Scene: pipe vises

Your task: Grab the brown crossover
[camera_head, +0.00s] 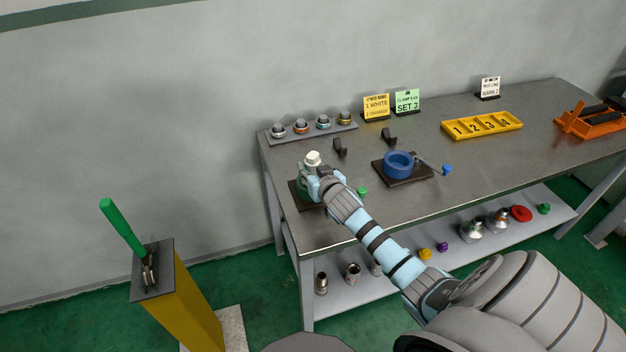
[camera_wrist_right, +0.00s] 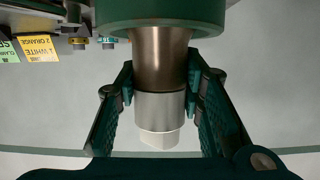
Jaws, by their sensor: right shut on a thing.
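My right gripper (camera_head: 319,177) is at the green vise (camera_head: 302,188) on the table's near left corner. In the right wrist view the gripper (camera_wrist_right: 160,84) is shut on a metal crossover (camera_wrist_right: 160,60), one finger on each side. The crossover has a dull brownish body, a brighter silver band and a white end (camera_wrist_right: 159,138). Its body runs into the green vise ring (camera_wrist_right: 160,12); whether the vise grips it I cannot tell. The white end (camera_head: 312,158) also shows above the gripper in the head view. My left gripper is not in view.
A grey rack (camera_head: 300,133) holds several banded crossovers at the back left. A blue vise (camera_head: 398,164) stands to the right, and a yellow numbered tray (camera_head: 482,125) lies beyond it. A yellow post (camera_head: 178,295) with a green-handled lever stands left of the table. The table's front middle is clear.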

